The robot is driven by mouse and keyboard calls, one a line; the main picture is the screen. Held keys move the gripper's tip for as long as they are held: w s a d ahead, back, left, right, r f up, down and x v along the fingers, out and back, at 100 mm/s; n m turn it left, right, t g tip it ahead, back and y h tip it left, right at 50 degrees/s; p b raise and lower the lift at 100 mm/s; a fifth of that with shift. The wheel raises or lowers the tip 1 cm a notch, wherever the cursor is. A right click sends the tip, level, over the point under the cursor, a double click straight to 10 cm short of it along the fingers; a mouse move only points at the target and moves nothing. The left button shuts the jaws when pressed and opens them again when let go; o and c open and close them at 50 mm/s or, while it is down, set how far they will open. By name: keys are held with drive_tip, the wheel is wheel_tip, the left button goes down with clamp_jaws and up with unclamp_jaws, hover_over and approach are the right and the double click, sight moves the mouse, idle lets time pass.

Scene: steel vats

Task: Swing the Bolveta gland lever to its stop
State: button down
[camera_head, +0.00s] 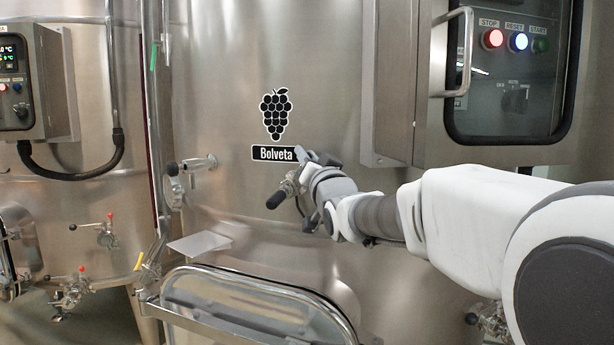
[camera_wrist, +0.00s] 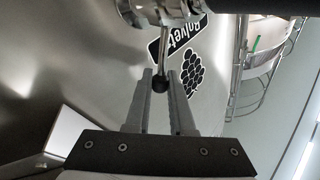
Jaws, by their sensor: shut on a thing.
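The vat in the middle carries a grape emblem and a black Bolveta label (camera_head: 273,153). A metal fitting (camera_head: 291,184) with a black handle (camera_head: 276,200) sticks out just below the label. In the wrist view the fitting (camera_wrist: 165,10) is at the top, and a thin metal lever (camera_wrist: 164,52) with a dark ball end (camera_wrist: 160,84) runs down from it. My gripper (camera_wrist: 161,78) is shut on this lever near its ball end, one finger on each side. In the head view my wrist hides much of the lever and the fingertips.
A control cabinet (camera_head: 490,80) with a protruding handle stands at the upper right, above my arm. A hinged manway door (camera_head: 255,305) and a small shelf plate (camera_head: 200,244) are below. Another fitting (camera_head: 190,170) projects to the left of the label.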

drive_tip(key=d+f+m+t+h+b, duration=0.4)
drive_tip(key=m+h+b, duration=0.4)
drive_tip(key=m+b, duration=0.7)
drive_tip(key=s+f+b, duration=0.1)
drive_tip(key=b, duration=0.3)
drive_tip(key=shift+f+t+h, duration=0.3)
drive_tip(key=shift+f, duration=0.05)
drive_tip(key=shift+w, duration=0.1)
drive_tip(key=c, duration=0.8)
unclamp_jaws()
drive_tip(key=shift+o, duration=0.2)
drive_tip(key=b+v, duration=0.1)
drive_tip(key=v, duration=1.6)
drive_tip(key=shift+s, duration=0.25)
drive_tip(key=shift+a+f, duration=0.1)
